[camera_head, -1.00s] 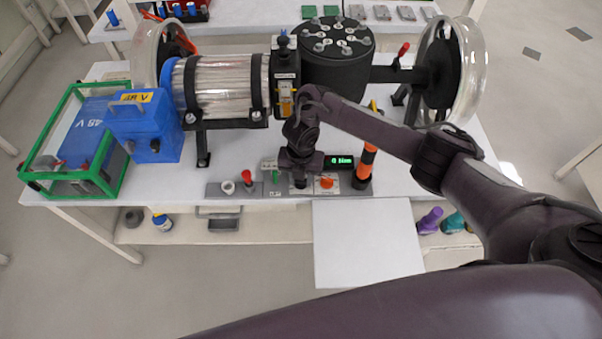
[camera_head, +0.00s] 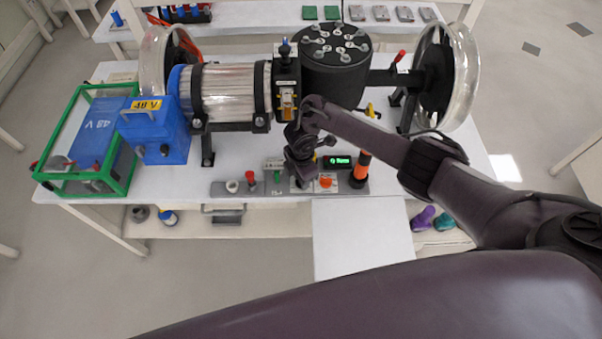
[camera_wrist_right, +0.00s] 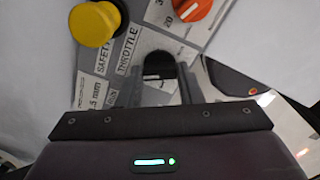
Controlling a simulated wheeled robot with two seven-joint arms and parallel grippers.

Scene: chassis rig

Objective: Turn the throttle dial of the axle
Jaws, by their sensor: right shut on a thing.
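The throttle dial (camera_wrist_right: 160,77) is a dark knob on the grey panel, next to the printed word THROTTLE in the right wrist view. My right gripper (camera_wrist_right: 158,92) has one finger on each side of it and is shut on it. In the head view my right gripper (camera_head: 300,180) points down at the control panel (camera_head: 230,190) at the table's front edge and hides the dial. The axle's silver motor drum (camera_head: 225,92) and black cylinder (camera_head: 335,75) stand behind, between two clear wheels (camera_head: 462,75). My left gripper is not in view.
An orange dial (camera_wrist_right: 192,10) and a yellow knob (camera_wrist_right: 92,24) are close to the gripper. A green-lit display (camera_head: 338,162) and an orange-black post (camera_head: 361,168) stand right of it. A blue 48 V box (camera_head: 153,130) and a green-framed case (camera_head: 125,180) are at left.

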